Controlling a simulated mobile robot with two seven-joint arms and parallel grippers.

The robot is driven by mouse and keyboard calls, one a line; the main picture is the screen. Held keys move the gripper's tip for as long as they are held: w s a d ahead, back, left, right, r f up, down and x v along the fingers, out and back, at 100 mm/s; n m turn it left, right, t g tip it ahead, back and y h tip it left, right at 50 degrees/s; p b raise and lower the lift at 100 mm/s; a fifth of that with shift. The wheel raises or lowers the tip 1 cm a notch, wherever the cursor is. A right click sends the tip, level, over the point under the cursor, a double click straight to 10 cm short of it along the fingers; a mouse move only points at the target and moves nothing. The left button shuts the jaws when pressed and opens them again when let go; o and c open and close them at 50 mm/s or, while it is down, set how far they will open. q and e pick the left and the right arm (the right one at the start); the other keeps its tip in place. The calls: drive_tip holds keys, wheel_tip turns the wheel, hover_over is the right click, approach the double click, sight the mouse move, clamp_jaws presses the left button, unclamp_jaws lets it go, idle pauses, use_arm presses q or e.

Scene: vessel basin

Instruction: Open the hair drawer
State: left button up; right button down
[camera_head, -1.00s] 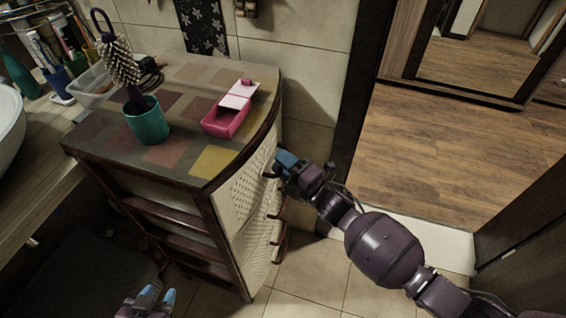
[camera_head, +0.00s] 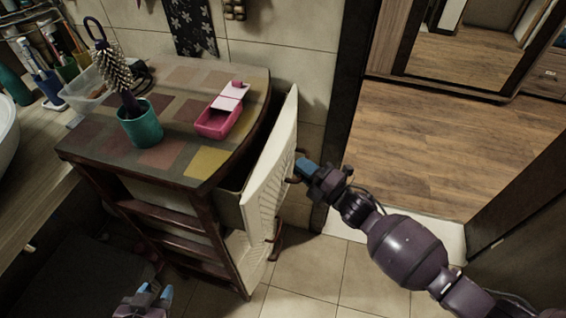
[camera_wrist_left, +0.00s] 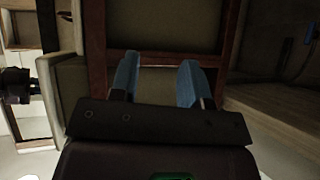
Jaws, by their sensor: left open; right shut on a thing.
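The hair drawer (camera_head: 272,163) is the top drawer of the small cabinet with a patchwork top (camera_head: 185,75). Its white front stands out from the cabinet, and a dark gap shows behind it. My right gripper (camera_head: 301,166) is shut on the drawer's handle at the right side of the front. My left gripper (camera_head: 153,292) is open and empty, low at the bottom of the head view, in front of the cabinet's shelf side. In the left wrist view its two blue fingers (camera_wrist_left: 157,75) are apart with nothing between them.
On the cabinet top stand a teal cup (camera_head: 141,124) with a hairbrush (camera_head: 115,70) and an open pink box (camera_head: 222,115). Lower drawers with handles sit below the open one. A door frame (camera_head: 352,110) rises behind my right arm. Tiled floor (camera_head: 310,275) is clear in front.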

drive_tip(key=s+d, duration=0.3)
drive_tip(key=d, duration=0.6)
drive_tip(key=s+d, duration=0.3)
drive_tip(key=d, duration=0.7)
drive_tip(key=shift+s+d+p, duration=0.2)
drive_tip(key=shift+d+p, duration=0.1)
drive_tip(key=shift+p, duration=0.15)
drive_tip(key=c, duration=1.2)
unclamp_jaws()
drive_tip(key=v, duration=1)
drive_tip(key=shift+s+d+f+b, duration=0.1)
drive_tip(key=shift+s+d+b, duration=0.1)
drive_tip(key=shift+d+b, duration=0.15)
